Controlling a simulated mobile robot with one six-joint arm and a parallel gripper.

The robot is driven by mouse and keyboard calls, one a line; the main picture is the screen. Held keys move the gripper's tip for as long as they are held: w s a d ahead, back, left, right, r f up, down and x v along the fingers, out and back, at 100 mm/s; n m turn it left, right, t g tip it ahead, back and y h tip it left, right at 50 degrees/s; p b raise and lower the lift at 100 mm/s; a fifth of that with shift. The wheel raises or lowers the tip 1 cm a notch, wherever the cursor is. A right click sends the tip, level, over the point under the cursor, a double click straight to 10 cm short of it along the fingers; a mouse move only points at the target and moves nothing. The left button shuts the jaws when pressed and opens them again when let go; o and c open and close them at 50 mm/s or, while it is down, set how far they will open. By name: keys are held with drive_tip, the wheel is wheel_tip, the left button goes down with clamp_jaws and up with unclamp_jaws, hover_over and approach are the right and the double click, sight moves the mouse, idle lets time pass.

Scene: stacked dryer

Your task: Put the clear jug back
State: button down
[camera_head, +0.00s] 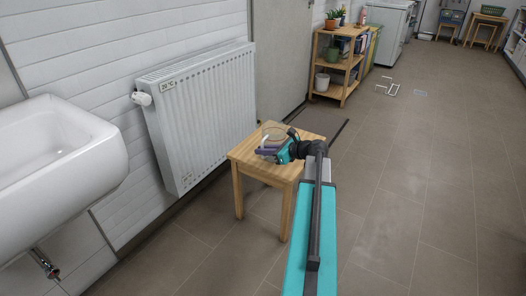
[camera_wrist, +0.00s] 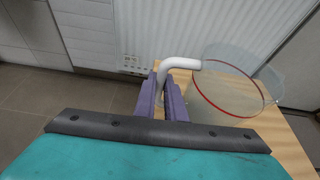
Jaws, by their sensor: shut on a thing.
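The clear jug (camera_wrist: 225,98) has a red rim and a white handle (camera_wrist: 180,64). In the wrist view it is at the right, over a wooden stool (camera_wrist: 285,145). My gripper (camera_wrist: 161,75) has purple fingers closed on the handle, with the jug's body to the right. In the head view the jug (camera_head: 273,132) is small and faint at the stool top (camera_head: 250,158), with my gripper (camera_head: 268,150) beside it. I cannot tell whether the jug's base touches the stool.
A white radiator (camera_head: 205,110) on the wall stands behind the stool. A white sink (camera_head: 60,150) is at the left. A wooden shelf (camera_head: 340,65) with plants and white appliances (camera_head: 390,35) stand farther back. The tiled floor (camera_head: 420,170) at the right is mostly clear.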

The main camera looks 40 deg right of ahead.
drive_tip(key=c, duration=1.8)
unclamp_jaws()
drive_tip(key=shift+r, duration=0.15)
drive_tip(key=p+v, duration=0.3)
drive_tip(key=v, duration=0.9)
